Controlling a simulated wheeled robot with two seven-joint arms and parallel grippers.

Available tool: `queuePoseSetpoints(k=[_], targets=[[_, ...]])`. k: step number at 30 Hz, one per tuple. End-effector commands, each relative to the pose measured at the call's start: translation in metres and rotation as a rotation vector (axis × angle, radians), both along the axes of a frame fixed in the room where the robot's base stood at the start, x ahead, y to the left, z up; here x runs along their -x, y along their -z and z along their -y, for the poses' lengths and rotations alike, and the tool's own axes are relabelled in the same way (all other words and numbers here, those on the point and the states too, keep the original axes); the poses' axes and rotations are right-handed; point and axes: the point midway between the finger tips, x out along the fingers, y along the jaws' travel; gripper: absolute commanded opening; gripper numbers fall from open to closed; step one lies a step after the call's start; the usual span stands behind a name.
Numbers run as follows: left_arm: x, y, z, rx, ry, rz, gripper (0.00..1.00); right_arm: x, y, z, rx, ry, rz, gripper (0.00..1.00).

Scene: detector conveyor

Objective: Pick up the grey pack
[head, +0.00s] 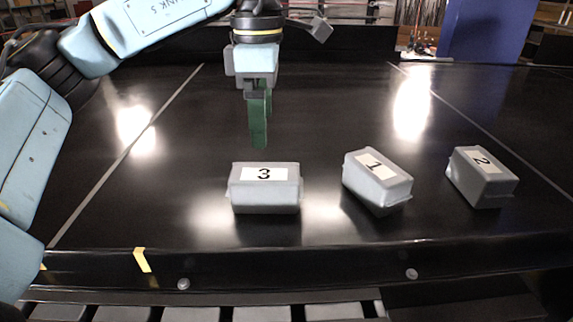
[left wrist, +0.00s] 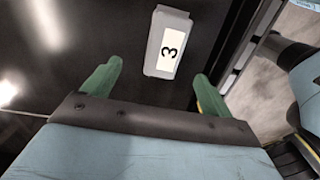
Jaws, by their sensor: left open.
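Three grey packs lie on the black conveyor (head: 330,110). The pack labelled 3 (head: 265,200) is nearest my left gripper; the pack labelled 1 (head: 390,192) is in the middle, turned at an angle; the pack labelled 2 (head: 490,190) is at the right. My left gripper (head: 259,135) hangs above and behind pack 3, with green fingers pointing down, apart from it. In the left wrist view pack 3 (left wrist: 158,62) shows ahead, between the lines of the two spread, empty fingers (left wrist: 152,82). My right gripper is in neither view.
The conveyor's front edge (head: 320,258) runs just in front of the packs, with a yellow mark (head: 141,260) at its left. Grey slats lie below the edge. A blue panel (head: 486,30) stands at the back right. The belt left of pack 3 is clear.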

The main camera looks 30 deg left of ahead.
Motion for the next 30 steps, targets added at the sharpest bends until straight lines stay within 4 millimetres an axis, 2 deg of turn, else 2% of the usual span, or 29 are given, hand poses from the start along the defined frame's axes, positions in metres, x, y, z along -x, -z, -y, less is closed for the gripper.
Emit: queuePoseSetpoints(k=[3,9,21,27,30], targets=[[0.001,0.019,-0.002,-0.004,-0.001,-0.005,0.85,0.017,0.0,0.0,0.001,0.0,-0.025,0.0],[0.001,0.057,-0.001,-0.003,-0.001,-0.004,0.85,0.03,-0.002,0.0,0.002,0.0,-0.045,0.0],[0.002,0.096,0.003,-0.001,0.0,-0.004,0.85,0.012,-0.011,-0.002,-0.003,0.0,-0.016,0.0],[0.002,0.124,0.004,0.001,-0.001,-0.003,0.85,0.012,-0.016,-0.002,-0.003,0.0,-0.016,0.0],[0.002,0.129,0.004,0.002,-0.001,-0.001,0.85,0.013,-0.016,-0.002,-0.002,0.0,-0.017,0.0]])
